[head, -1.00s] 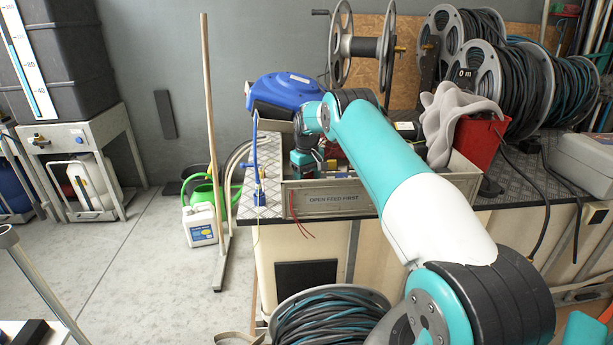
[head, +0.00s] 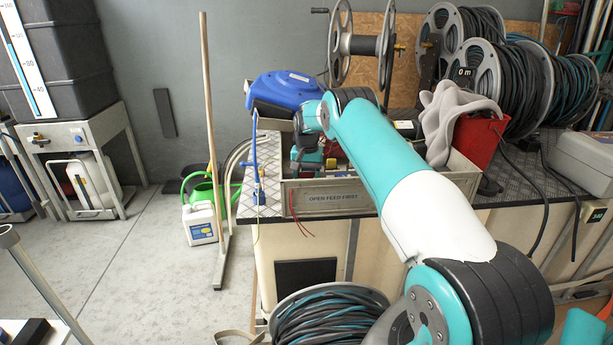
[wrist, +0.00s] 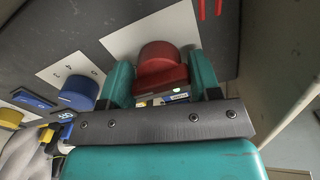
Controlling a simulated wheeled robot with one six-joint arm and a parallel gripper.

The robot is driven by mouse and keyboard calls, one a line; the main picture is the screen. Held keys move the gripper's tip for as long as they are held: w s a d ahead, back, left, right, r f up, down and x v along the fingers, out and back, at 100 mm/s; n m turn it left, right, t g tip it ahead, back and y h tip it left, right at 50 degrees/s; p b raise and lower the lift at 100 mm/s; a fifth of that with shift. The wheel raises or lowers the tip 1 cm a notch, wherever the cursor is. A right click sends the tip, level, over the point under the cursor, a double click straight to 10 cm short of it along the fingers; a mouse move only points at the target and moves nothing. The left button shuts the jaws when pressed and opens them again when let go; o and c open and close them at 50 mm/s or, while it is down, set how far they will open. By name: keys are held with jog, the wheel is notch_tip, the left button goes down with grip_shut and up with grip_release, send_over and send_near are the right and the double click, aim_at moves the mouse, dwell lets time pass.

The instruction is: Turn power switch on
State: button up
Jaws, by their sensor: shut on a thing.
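A red rotary knob (wrist: 160,66) sits on a white label plate (wrist: 125,38) on a dark panel in the wrist view. I take it to be the power switch; no wording on it can be read. My gripper (wrist: 161,72) has its two teal fingers on either side of the knob, shut on it. In the head view my wrist end is above the grey crate, and the knob is not visible there.
A blue knob (wrist: 79,93) on a numbered plate and a yellow knob (wrist: 10,117) are left of the red one. In the head view, the grey crate (head: 331,199) stands on the bench, with a blue reel (head: 285,91) behind and a red container (head: 477,142) to the right.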

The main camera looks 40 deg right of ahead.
jog(key=shift+w+r+m, duration=0.1)
jog(key=shift+w+m, duration=0.05)
jog(key=shift+m, duration=0.15)
jog(key=o, duration=0.7)
notch_tip(320, 180, up, 17)
jog(key=shift+a+r+p, duration=0.1)
jog(key=shift+r+p, duration=0.05)
jog(key=shift+p, duration=0.15)
dwell(0.6)
